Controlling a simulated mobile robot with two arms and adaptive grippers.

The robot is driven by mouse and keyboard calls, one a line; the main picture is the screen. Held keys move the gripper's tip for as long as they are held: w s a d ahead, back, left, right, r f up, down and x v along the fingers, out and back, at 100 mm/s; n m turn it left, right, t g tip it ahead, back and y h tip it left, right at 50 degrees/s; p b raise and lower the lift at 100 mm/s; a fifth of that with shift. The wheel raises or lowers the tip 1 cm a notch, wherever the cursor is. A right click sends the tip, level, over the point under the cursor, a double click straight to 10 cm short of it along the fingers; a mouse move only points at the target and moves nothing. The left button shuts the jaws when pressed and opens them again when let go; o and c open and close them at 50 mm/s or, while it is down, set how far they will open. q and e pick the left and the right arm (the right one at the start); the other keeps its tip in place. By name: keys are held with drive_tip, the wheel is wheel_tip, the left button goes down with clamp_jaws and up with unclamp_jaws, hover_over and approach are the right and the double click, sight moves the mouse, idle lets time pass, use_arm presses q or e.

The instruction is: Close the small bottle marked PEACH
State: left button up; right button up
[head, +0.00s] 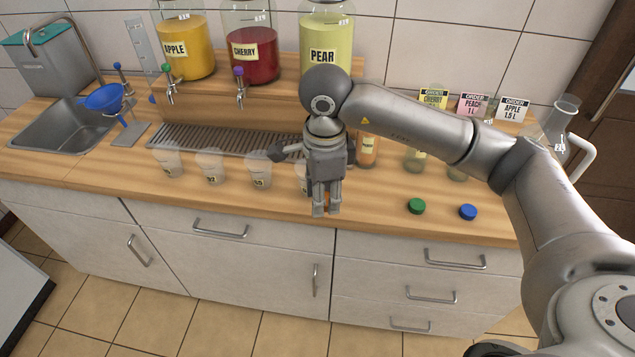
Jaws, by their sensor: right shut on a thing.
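A small bottle with orange contents (368,152) stands on the counter just right of my right gripper. Its label is too small to read surely, and my arm hides its top. My right gripper (326,213) points down near the counter's front edge, in front and to the left of that bottle. It is shut on a small orange cap (327,203), mostly hidden between the fingers. A green cap (416,206) and a blue cap (468,212) lie on the counter to the right. My left gripper is not in view.
Several clear cups (210,166) stand left of my gripper, one partly behind it. Big APPLE (185,45), CHERRY (252,45) and PEAR (325,50) jars stand behind. Other small bottles (414,158), order cards (472,106) and a flask (561,125) are at right.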

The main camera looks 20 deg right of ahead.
drive_tip(key=shift+s+f+n, duration=0.1)
drive_tip(key=shift+s+n, duration=0.45)
drive_tip(key=shift+n, duration=0.65)
drive_tip(key=s+f+n, duration=0.1)
drive_tip(key=s+n, duration=0.7)
drive_tip(key=n, duration=0.9)
drive_tip(key=shift+d+f+n, duration=0.2)
drive_tip(key=shift+f+n, duration=0.05)
drive_tip(key=shift+n, duration=0.05)
